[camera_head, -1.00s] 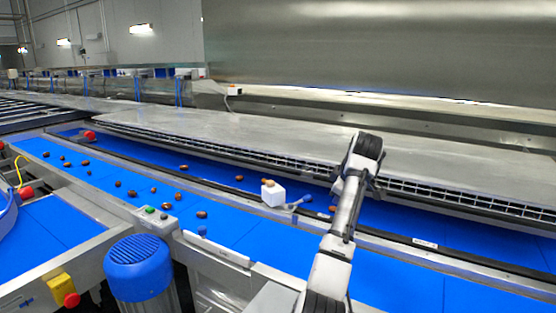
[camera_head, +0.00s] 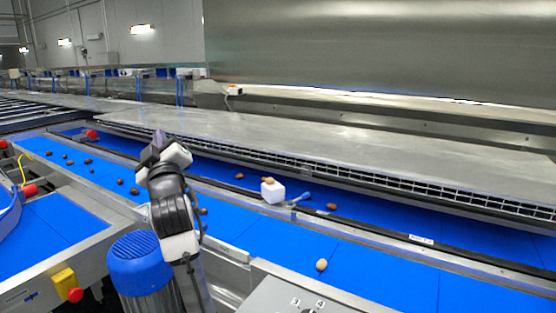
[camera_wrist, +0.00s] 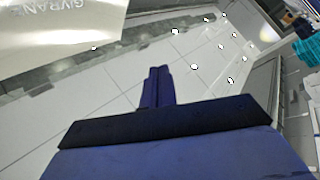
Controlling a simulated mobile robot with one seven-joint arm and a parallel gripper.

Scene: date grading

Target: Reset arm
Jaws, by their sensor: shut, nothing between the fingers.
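My gripper (camera_head: 158,140) is at the upper end of my arm, raised over the left part of the blue conveyor in the head view. In the wrist view my gripper's fingers (camera_wrist: 157,88) are together with nothing between them. Several brown dates lie on the front blue belt (camera_head: 250,232), and a paler date (camera_head: 322,265) lies on it at the lower middle. Other dates, one of them at the middle right (camera_head: 331,206), lie on the far belt. My arm hides part of the front belt.
A white block (camera_head: 272,191) with a blue-grey piece beside it stands between the belts. A blue motor (camera_head: 140,265) stands at the lower left, near a red button (camera_head: 75,295). A long steel cover (camera_head: 330,150) spans the back. The front belt's right part is mostly clear.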

